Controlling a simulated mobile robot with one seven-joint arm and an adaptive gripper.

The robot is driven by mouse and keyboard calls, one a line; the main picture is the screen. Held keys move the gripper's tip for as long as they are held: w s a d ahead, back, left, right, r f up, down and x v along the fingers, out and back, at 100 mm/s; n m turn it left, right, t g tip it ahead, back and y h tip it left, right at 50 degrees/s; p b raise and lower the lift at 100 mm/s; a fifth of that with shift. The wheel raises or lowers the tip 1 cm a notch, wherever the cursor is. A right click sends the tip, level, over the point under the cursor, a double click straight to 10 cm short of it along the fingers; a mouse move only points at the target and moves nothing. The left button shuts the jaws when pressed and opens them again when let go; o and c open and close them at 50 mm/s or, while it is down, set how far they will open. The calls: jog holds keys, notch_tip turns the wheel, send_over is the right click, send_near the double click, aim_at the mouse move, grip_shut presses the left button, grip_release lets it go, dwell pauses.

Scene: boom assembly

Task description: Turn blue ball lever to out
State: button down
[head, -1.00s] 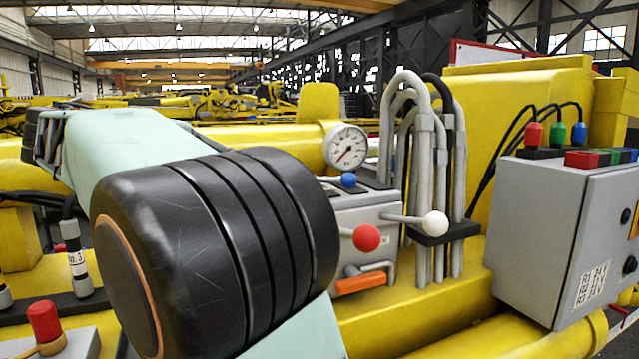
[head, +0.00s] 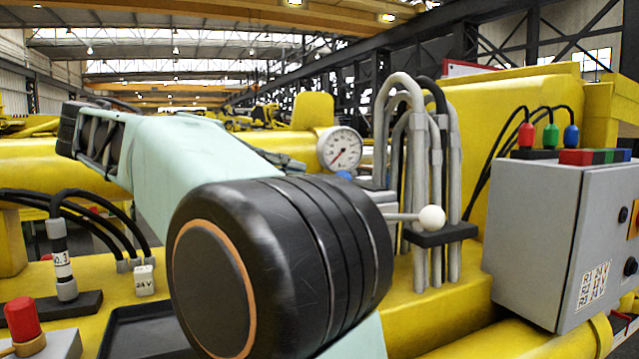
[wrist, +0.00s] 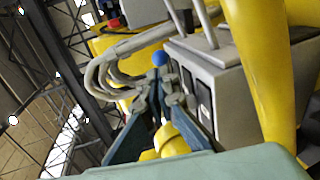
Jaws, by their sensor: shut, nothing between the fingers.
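The blue ball lever shows in the head view as a blue ball (head: 344,175), partly hidden behind my arm's black joint. In the wrist view the blue ball (wrist: 160,58) is just beyond the tips of my gripper (wrist: 162,84), in line with them. The dark fingers run together towards the tips and hold nothing. Whether the tips touch the ball or its stem cannot be told. My gripper is hidden in the head view. The grey valve box (wrist: 200,85) is right of the fingers in the wrist view.
A white ball lever (head: 432,218) sticks out beside upright grey pipes (head: 420,190). A pressure gauge (head: 340,149) stands behind the blue ball. A grey control box (head: 535,240) is at the right. In the wrist view a yellow beam (wrist: 262,60) runs down the right.

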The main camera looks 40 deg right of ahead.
jog(key=shift+b+x, duration=0.9)
jog(key=shift+x, duration=1.95)
